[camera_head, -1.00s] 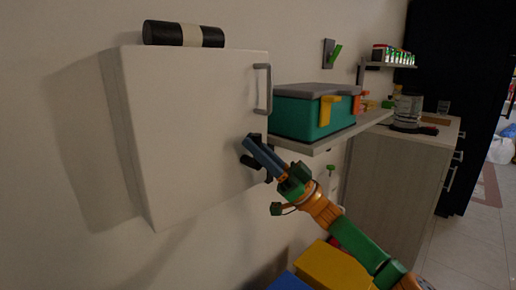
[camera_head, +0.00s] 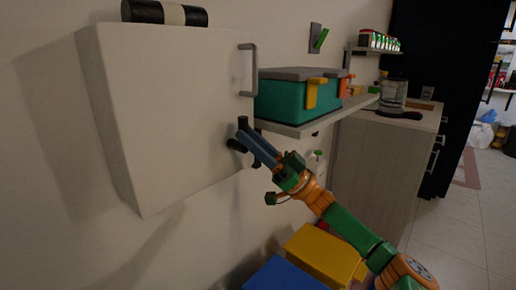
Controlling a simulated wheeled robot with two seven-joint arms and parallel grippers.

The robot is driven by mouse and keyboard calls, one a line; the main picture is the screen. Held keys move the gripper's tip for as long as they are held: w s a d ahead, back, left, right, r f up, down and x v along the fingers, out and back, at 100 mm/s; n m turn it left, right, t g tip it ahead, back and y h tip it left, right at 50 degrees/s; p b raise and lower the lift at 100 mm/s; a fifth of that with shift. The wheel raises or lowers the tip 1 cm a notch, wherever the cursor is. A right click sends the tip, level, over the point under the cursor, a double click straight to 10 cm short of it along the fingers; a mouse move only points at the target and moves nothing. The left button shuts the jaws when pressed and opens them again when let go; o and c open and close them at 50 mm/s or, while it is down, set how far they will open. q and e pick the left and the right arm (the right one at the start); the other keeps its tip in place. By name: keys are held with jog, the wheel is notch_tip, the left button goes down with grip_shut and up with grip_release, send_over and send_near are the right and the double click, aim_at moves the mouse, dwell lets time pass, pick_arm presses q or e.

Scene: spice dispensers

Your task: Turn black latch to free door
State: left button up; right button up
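The white cabinet (camera_head: 165,110) hangs on the wall at the left, its door shut, with a grey bar handle (camera_head: 250,70) near the door's upper right edge. The black latch (camera_head: 241,138) sits low on the door's right edge, below the handle. My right gripper (camera_head: 245,137) is at the latch, its blue-grey fingers pointing up and left over it and hiding part of it. The fingers look close together, but I cannot tell whether they are shut on the latch. My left gripper is not in view.
A shelf (camera_head: 330,121) with a teal toolbox (camera_head: 285,100) stands just right of the latch, above my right forearm. A black and beige cylinder (camera_head: 165,13) lies on the cabinet. Yellow (camera_head: 325,255) and blue (camera_head: 283,275) boxes are below.

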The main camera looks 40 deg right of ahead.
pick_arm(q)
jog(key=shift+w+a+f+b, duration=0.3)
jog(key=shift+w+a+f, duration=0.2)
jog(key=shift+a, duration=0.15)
pick_arm(e)
jog(key=v, duration=0.4)
jog(key=shift+s+d+f, duration=0.2)
jog(key=shift+s+f, duration=0.05)
jog(key=shift+f, duration=0.05)
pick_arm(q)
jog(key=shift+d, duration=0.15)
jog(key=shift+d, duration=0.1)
